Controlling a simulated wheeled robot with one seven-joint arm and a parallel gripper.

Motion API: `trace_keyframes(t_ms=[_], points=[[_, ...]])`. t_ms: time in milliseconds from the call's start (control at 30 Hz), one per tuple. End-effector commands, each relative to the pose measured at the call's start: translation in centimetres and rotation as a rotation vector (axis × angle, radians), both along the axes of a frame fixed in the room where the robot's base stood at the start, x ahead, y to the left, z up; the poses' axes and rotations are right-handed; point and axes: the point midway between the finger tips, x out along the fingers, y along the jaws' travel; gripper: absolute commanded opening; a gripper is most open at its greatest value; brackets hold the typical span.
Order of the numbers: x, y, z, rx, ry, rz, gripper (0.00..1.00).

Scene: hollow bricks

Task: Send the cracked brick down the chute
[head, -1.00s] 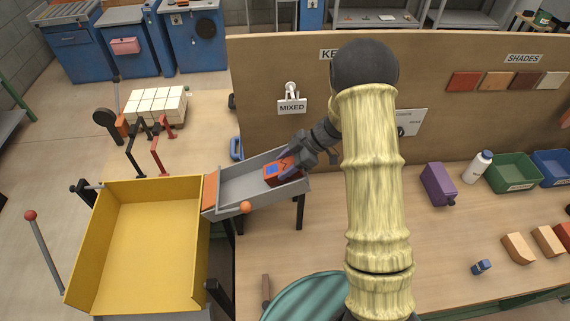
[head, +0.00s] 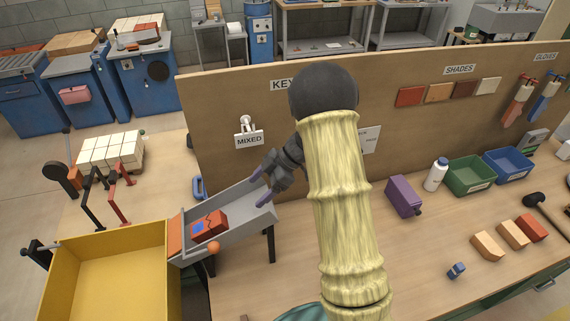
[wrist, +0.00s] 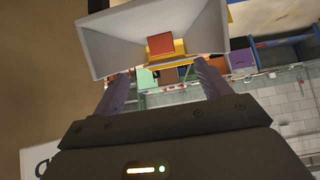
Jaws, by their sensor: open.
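The cracked brick (head: 209,226) is red-orange with a blue patch and a dark zigzag line. It lies in the grey sloping chute (head: 243,221), close to the orange flap (head: 175,236) at its left end. My gripper (head: 260,190) is open and empty by the chute's upper right end, apart from the brick. In the wrist view my open fingers (wrist: 159,85) point toward the chute (wrist: 115,38). A red-orange face shows inside it there; I cannot tell if it is the brick or the flap.
A yellow bin (head: 112,246) stands beyond the chute's left end. An orange knob (head: 214,248) sits on the chute's front side. The pegboard panel with a MIXED sign (head: 249,139) rises behind. A purple box (head: 403,196) and a white bottle (head: 436,174) stand to the right.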

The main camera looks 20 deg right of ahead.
Motion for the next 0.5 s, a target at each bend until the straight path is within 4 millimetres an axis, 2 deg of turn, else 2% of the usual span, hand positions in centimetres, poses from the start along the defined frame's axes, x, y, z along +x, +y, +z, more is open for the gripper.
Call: trace_keyframes(t_ms=[500], points=[[0.1, -7.1, 7.3, -0.001, -0.004, -0.002, 0.76]])
